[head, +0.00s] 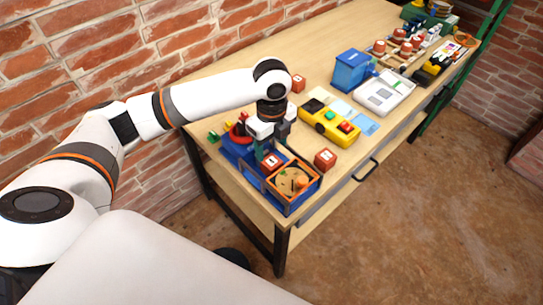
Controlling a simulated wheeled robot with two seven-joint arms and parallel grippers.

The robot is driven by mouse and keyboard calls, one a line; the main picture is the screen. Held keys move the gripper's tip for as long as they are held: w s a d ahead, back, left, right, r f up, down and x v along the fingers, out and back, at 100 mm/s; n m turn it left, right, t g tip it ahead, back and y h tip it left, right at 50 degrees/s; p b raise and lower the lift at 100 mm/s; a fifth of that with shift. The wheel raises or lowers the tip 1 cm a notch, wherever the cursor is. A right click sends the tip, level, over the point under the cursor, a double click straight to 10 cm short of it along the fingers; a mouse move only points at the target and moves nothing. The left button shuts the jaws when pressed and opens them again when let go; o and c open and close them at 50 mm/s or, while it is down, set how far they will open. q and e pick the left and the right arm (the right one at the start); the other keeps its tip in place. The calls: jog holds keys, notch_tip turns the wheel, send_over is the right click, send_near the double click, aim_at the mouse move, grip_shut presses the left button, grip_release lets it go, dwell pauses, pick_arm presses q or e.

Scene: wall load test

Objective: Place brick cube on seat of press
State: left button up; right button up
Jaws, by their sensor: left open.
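My left gripper (270,147) points down over the near end of the workbench, and it is open. A brick-red cube (271,161) with a pale mark sits just below it, on or in a blue unit; whether the fingers touch it is too small to tell. A second brick-red cube (325,159) lies on the bench to the right, apart from the gripper. A third (298,83) stands behind the gripper. A blue device with a red ring (237,141), perhaps the press, stands left of the gripper, partly hidden by it. I cannot make out its seat. My right gripper is not in view.
An orange-rimmed blue box (292,200) with a round tan piece stands at the near corner. A yellow device (329,124), a blue bin (352,71) and a white tray (385,93) lie farther right. A brick wall (110,45) runs behind the bench.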

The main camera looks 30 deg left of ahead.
aim_at(271, 162)
pick_arm(q)
jog(key=shift+r, duration=2.25)
jog(key=shift+s+f, duration=0.1)
